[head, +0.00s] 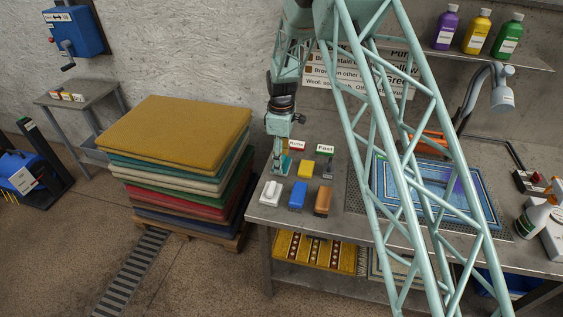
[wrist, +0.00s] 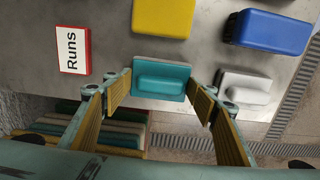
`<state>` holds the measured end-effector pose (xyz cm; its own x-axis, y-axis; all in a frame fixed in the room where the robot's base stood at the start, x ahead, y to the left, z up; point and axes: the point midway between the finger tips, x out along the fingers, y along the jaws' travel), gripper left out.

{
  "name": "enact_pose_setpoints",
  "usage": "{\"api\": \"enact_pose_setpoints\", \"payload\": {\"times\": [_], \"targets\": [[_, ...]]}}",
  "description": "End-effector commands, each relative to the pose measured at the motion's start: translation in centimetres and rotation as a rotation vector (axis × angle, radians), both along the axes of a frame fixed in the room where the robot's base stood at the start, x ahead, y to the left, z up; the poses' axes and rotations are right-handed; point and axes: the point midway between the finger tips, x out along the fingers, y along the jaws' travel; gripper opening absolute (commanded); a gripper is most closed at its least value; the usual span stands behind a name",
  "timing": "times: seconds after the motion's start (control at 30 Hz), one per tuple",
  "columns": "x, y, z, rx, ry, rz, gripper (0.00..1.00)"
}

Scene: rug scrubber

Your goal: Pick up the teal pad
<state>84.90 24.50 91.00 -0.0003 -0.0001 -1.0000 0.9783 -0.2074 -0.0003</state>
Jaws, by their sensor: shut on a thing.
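The teal pad (wrist: 162,80), a flat block with a raised grip, sits between the two fingers of my gripper (wrist: 160,88) in the wrist view. The fingers are shut on its left and right ends. In the head view my gripper (head: 283,158) points down at the left end of the metal bench, with the teal pad (head: 282,168) under it, small and partly hidden. I cannot tell whether the pad touches the bench.
A yellow pad (head: 306,168), white pad (head: 270,193), blue pad (head: 297,196) and brown pad (head: 322,201) stand close by on the bench. "Runs" (wrist: 74,50) and "Fast" (head: 325,149) signs stand behind. A rug stack (head: 180,130) is left of the bench.

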Motion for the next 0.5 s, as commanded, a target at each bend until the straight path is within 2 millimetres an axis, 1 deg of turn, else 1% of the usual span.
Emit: {"api": "enact_pose_setpoints", "payload": {"times": [0.27,0.5], "targets": [[0.0,0.0,2.3,0.001,-0.001,0.0,0.42],[0.1,0.0,5.6,0.001,-0.002,0.0,0.42]]}}
